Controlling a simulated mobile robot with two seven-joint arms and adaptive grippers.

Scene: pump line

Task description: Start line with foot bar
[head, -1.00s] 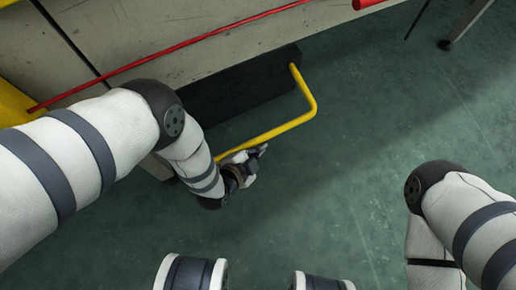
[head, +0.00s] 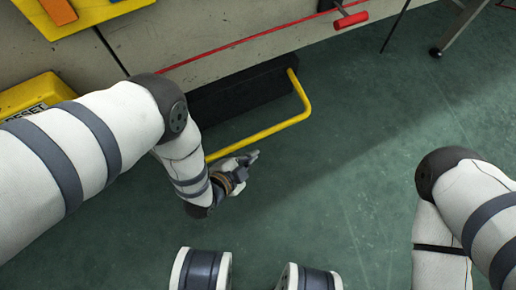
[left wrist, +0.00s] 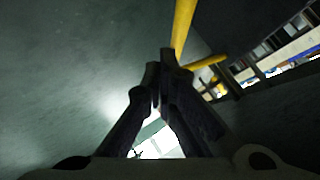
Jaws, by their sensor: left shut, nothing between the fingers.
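The yellow foot bar (head: 262,133) sticks out from a dark recess at the base of the machine, low over the floor. It also shows in the left wrist view (left wrist: 183,25), just beyond the fingertips. My left gripper (head: 254,156) is shut and empty, close to the near left part of the bar in the head view. In the left wrist view its fingers (left wrist: 165,62) are together, pointing at the bar. Whether they touch it I cannot tell. My right arm shows at the right, but its gripper is out of view.
A thin red rod (head: 250,40) runs along the machine panel (head: 215,25) above the bar, and a red handle (head: 350,20) is at the top. A yellow box marked RESET (head: 35,95) is at the left. The green floor (head: 350,130) is open right of the bar.

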